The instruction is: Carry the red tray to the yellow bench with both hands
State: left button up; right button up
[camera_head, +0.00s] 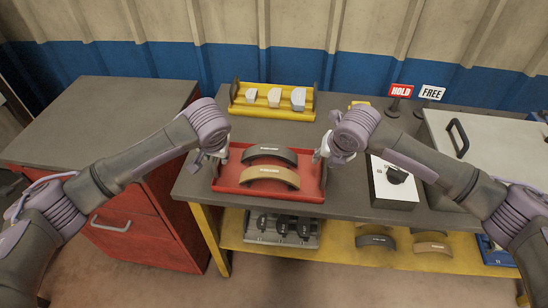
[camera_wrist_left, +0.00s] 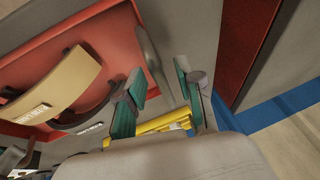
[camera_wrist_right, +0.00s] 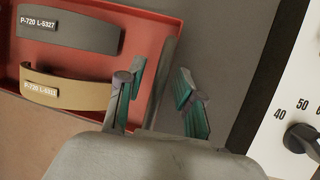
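The red tray (camera_head: 268,194) lies flat on the grey top of the yellow-framed bench (camera_head: 209,238). It holds a dark brake shoe (camera_head: 270,151) and a tan brake shoe (camera_head: 270,173). My left gripper (camera_head: 214,157) is at the tray's left end; in the left wrist view its fingers (camera_wrist_left: 163,100) are apart, with the tray's grey end handle (camera_wrist_left: 152,58) between or just beyond them. My right gripper (camera_head: 321,153) is at the right end; in the right wrist view its fingers (camera_wrist_right: 160,100) are apart on either side of the other grey handle (camera_wrist_right: 161,82).
A yellow rack (camera_head: 273,110) with pale blocks stands behind the tray. A white dial box (camera_head: 393,182) is close on the right, with HOLD (camera_head: 401,91) and FREE (camera_head: 432,93) signs behind. A red cabinet (camera_head: 150,230) with a clear grey top stands left.

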jog(key=shift+r, duration=0.1)
pick_arm(q)
jog(key=v, duration=1.1)
pick_arm(e)
jog(key=v, duration=1.2)
